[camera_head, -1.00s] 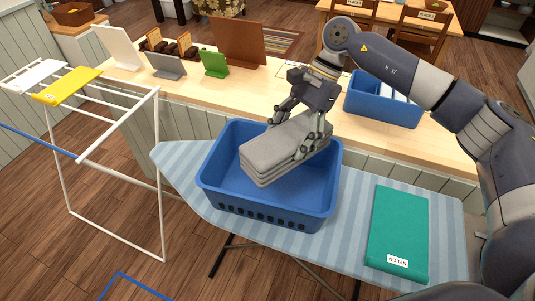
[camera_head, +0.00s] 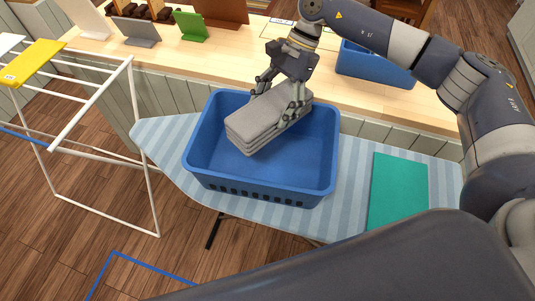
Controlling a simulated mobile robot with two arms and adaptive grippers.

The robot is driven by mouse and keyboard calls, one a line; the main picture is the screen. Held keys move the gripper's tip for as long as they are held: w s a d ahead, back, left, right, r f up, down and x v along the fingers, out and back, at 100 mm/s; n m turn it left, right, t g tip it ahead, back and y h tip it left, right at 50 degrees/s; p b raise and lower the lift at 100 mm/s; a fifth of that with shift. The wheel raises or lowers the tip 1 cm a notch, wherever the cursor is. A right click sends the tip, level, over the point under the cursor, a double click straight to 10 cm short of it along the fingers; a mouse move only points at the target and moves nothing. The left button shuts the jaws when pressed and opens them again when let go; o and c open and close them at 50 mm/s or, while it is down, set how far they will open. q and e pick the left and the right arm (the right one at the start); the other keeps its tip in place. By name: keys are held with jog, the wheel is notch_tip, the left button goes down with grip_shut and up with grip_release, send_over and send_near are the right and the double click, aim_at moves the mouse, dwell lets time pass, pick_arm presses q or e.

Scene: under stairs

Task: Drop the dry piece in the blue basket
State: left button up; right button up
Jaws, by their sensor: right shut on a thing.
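A grey folded cloth piece (camera_head: 262,122) is in the blue basket (camera_head: 262,190), over its back left part and within its rim. My right gripper (camera_head: 279,98) is shut on the cloth's far right end from above. I cannot tell whether the cloth touches the basket floor. The blue basket stands on the striped ironing board (camera_head: 353,185). My left gripper is not in view.
A teal folded piece (camera_head: 398,190) lies on the board to the right. A second blue basket (camera_head: 375,65) stands on the wooden counter (camera_head: 190,62) behind. A white drying rack (camera_head: 135,105) with a yellow piece (camera_head: 36,62) stands at left.

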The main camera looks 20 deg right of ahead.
jog(key=shift+s, duration=0.15)
jog(key=o, duration=1.6)
jog(key=shift+d+r, duration=0.1)
jog(key=shift+r, duration=0.15)
jog(key=v, duration=1.1)
jog(key=shift+r, duration=0.25)
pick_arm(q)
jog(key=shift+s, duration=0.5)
pick_arm(e)
jog(key=shift+f, duration=0.1)
